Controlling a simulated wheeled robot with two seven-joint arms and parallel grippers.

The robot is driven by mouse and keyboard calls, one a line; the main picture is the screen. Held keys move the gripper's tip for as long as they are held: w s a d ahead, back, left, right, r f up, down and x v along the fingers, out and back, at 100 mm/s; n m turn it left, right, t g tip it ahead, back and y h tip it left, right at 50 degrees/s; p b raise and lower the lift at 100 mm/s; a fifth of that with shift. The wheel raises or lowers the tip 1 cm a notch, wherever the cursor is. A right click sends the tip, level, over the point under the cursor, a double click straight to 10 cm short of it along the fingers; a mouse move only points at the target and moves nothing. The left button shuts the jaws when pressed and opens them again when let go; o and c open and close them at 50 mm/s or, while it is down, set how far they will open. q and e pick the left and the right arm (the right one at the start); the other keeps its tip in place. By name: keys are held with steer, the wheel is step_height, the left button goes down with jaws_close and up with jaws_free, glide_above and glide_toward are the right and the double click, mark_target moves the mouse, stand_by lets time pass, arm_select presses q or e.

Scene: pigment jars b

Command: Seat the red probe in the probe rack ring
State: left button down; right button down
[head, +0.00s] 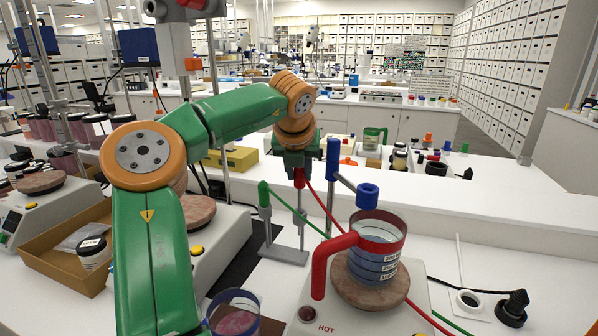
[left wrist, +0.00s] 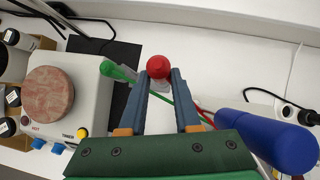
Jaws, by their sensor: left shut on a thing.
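My left gripper (head: 298,163) is shut on the red probe (head: 299,179), which hangs below it roughly upright. In the left wrist view the probe's round red top (left wrist: 158,67) sits between the two fingertips. The probe rack (head: 284,254) is a grey stand with a flat base, right below the gripper. A green probe (head: 264,194) stands at the rack's left side and also shows in the left wrist view (left wrist: 117,71). My right gripper is not in view.
A blue post (head: 333,160) with an arm to a blue collar (head: 367,196) stands close on the right. A red-handled beaker (head: 375,268) stands on a hotplate (head: 340,300). Red and green cables cross the bench. A cardboard tray (head: 60,270) is at left.

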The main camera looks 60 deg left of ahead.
arm_select(q)
steer(key=shift+f+b, duration=2.95)
steer(key=shift+f, duration=0.25)
steer(key=c, duration=0.5)
jaws_free()
steer(key=shift+c, duration=0.2)
glide_toward(300, 203)
steer(key=shift+s+f, duration=0.1)
